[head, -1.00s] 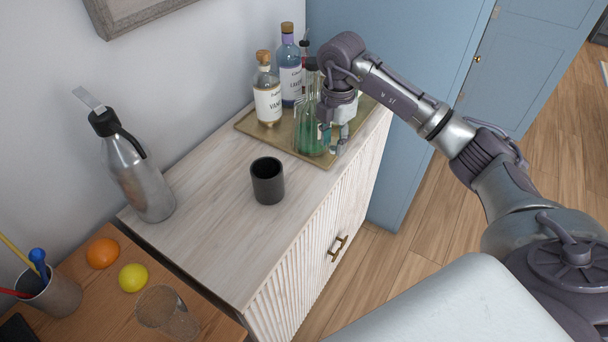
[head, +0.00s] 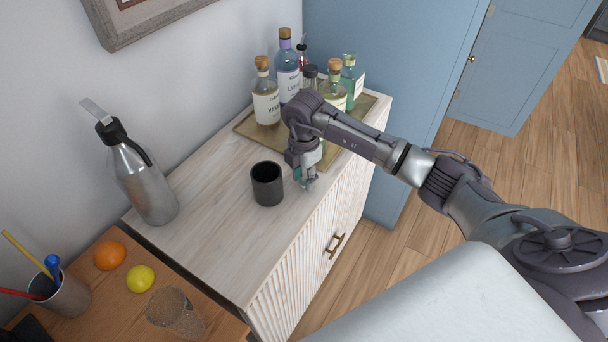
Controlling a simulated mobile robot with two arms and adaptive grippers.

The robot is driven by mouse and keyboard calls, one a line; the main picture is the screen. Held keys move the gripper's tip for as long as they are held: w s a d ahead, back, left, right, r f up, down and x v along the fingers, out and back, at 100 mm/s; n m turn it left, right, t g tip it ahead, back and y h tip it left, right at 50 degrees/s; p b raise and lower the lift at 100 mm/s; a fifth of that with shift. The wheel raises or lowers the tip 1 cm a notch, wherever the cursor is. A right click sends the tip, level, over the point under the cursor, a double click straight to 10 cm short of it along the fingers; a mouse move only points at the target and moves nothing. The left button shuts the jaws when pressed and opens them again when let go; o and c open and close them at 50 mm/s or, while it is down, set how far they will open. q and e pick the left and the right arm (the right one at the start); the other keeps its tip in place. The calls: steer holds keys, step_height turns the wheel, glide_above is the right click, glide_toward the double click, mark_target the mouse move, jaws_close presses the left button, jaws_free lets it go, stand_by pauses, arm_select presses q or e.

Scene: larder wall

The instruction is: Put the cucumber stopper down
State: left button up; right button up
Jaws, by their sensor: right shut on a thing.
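My right gripper (head: 306,184) points down over the front edge of the pale wooden cabinet top, just right of the black cup (head: 267,184) and apart from it. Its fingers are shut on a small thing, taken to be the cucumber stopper. The stopper is mostly hidden by the fingers, and I cannot make out its shape or whether it touches the cabinet top. My left gripper is not in view.
Several bottles, including a purple one (head: 288,82) and a teal one (head: 350,86), stand on a tray (head: 246,130) behind my wrist. A steel bottle (head: 146,186) stands at the left. The cabinet top (head: 215,200) is clear around the cup.

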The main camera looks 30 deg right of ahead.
mark_target(304, 179)
steer(key=shift+f, duration=0.1)
steer(key=o, duration=0.8)
steer(key=shift+r, duration=0.25)
step_height(304, 179, up, 12)
steer(key=b, duration=0.3)
steer(key=shift+f, duration=0.1)
